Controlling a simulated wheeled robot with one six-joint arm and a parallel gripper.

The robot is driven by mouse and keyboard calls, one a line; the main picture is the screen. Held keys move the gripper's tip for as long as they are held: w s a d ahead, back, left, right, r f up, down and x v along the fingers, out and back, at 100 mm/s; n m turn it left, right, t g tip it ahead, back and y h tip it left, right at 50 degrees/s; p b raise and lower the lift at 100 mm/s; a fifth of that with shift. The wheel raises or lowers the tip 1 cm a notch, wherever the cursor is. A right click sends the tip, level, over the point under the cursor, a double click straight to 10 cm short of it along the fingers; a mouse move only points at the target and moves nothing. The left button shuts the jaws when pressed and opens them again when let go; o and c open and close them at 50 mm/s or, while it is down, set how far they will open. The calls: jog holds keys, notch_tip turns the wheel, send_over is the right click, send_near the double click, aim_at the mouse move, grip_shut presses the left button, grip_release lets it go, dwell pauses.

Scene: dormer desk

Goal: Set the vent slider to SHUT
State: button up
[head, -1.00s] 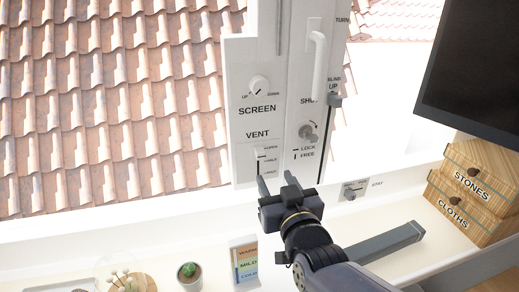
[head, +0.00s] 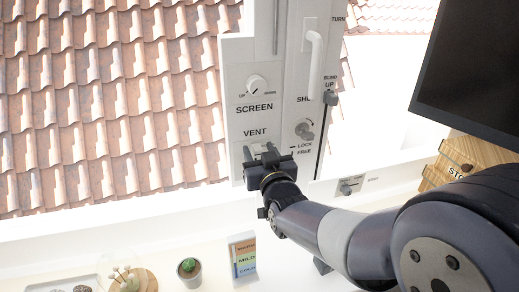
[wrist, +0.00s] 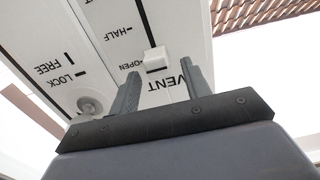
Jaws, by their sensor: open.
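The vent slider is a small white block (wrist: 155,58) on a dark slot in the white window frame. In the wrist view, which sees the panel upside down, it sits level with the OPEN mark (wrist: 131,65); the HALF mark (wrist: 118,32) lies farther along the slot. The SHUT mark is not visible. My gripper (head: 259,151) is open just under the VENT label (head: 255,132) and hides most of the slider in the head view. In the wrist view its fingertips (wrist: 162,72) stand either side of the block; I cannot tell whether they touch it.
A SCREEN dial (head: 257,84) is above, and a LOCK/FREE knob (head: 304,131) is close to the right of my gripper. A long white handle (head: 314,65) stands higher. A cactus (head: 189,267) and a WARM/MILD/COLD card (head: 244,259) are on the desk below.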

jog(key=shift+w, duration=0.2)
jog(key=shift+c, duration=0.5)
grip_shut()
